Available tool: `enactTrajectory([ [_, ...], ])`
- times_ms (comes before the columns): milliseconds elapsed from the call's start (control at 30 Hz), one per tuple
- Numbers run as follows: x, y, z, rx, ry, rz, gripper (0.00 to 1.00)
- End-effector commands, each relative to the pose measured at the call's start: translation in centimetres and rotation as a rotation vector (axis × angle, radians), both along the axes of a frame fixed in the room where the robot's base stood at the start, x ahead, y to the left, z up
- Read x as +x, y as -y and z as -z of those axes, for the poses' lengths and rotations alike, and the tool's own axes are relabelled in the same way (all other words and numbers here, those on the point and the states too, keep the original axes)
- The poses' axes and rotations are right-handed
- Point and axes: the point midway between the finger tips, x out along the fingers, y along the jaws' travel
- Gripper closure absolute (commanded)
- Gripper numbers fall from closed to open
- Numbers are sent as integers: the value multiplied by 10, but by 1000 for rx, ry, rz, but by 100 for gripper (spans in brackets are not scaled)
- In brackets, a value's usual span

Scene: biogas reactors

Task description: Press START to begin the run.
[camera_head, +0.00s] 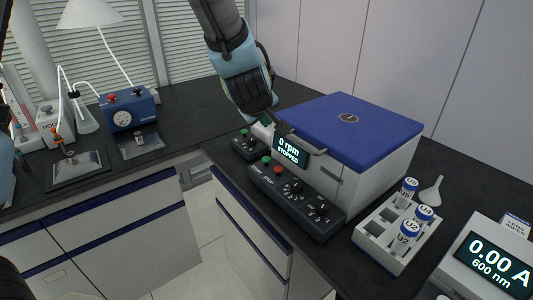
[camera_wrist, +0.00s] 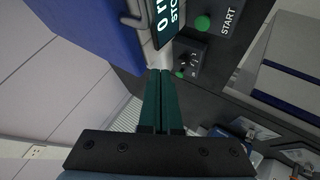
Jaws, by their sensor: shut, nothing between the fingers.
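The centrifuge has a closed blue lid (camera_head: 350,117) and a display (camera_head: 290,149) reading "0 rpm STOPPED". On its front control panel (camera_head: 320,227), the green START button (camera_head: 266,160) is at the far left, beside a red STOP button (camera_head: 278,169). In the wrist view the green button (camera_wrist: 202,23) shows at the top, with the label START beside it. My gripper (camera_wrist: 161,72) is shut and empty; its dark green fingers are apart from START, which lies up and right of the tips. In the head view my wrist hangs behind the display and the fingertips are hard to make out.
A small control box (camera_head: 247,146) with its own green button stands behind the panel; it shows just right of my fingertips in the wrist view (camera_wrist: 188,56). A tube rack (camera_head: 379,252) and a photometer (camera_head: 485,262) stand at right. A handle bar (camera_wrist: 136,20) is near my fingers.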

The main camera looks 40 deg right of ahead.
Motion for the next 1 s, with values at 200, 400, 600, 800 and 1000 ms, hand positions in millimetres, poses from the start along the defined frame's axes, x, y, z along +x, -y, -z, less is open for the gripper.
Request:
enactTrajectory([
  [200, -2, 2, 0, -3, 0, 0, 100],
  [400, -2, 2, 1, -3, 0, 0, 100],
  [600, -2, 2, 12, -2, 0, 0, 100],
  [800, -2, 2, 35, -2, 0, 0, 100],
  [1000, -2, 2, 65, -2, 0, 0, 100],
])
